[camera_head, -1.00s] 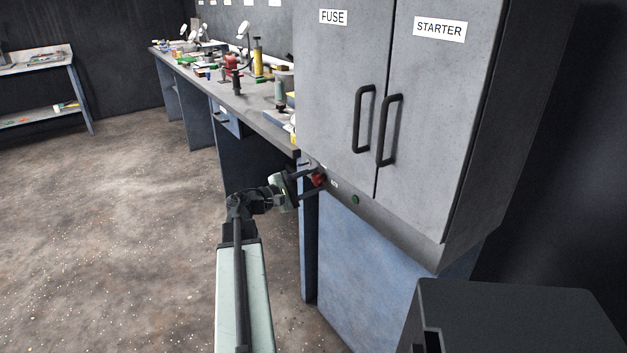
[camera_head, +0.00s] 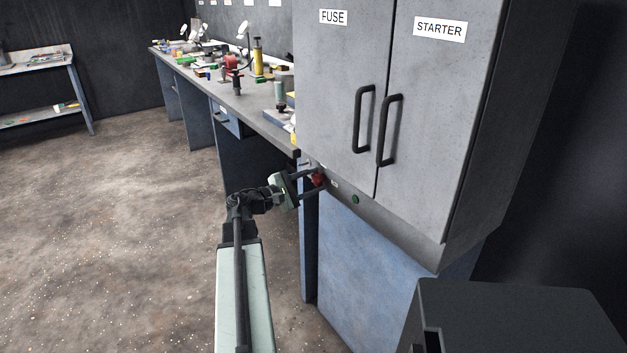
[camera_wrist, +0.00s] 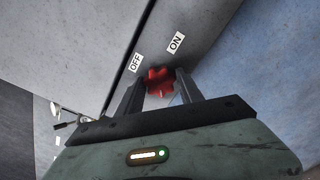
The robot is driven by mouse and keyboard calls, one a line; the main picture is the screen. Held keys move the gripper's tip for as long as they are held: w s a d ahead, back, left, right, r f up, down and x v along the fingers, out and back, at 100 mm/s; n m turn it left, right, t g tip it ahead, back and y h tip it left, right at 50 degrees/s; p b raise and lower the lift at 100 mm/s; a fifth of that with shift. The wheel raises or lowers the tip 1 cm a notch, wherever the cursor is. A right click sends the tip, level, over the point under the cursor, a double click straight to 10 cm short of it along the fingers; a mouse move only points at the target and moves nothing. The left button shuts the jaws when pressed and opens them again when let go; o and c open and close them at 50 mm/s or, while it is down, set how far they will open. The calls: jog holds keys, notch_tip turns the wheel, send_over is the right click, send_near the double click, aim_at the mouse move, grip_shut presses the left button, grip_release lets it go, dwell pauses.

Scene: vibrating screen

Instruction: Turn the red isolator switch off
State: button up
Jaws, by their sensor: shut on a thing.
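The red isolator switch (camera_head: 318,180) sits on the lower strip of the grey cabinet, at its left end. In the wrist view the red switch (camera_wrist: 159,82) shows between the two dark fingers, below the OFF label (camera_wrist: 136,62) and the ON label (camera_wrist: 176,42). My gripper (camera_head: 311,181) reaches the switch from the left, and it also shows in the wrist view (camera_wrist: 158,85). Its fingers are shut on the switch, one on each side. The fingers hide part of the switch in the head view.
A green button (camera_head: 355,199) is on the same strip, right of the switch. The grey cabinet (camera_head: 340,90) has FUSE and STARTER doors with black handles. A cluttered workbench (camera_head: 262,124) runs back to the left. The floor (camera_head: 110,220) at left is clear.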

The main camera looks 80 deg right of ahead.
jog(key=shift+w+d, duration=0.1)
jog(key=o, duration=1.3)
jog(key=v, duration=0.8)
jog(key=shift+o, duration=0.4)
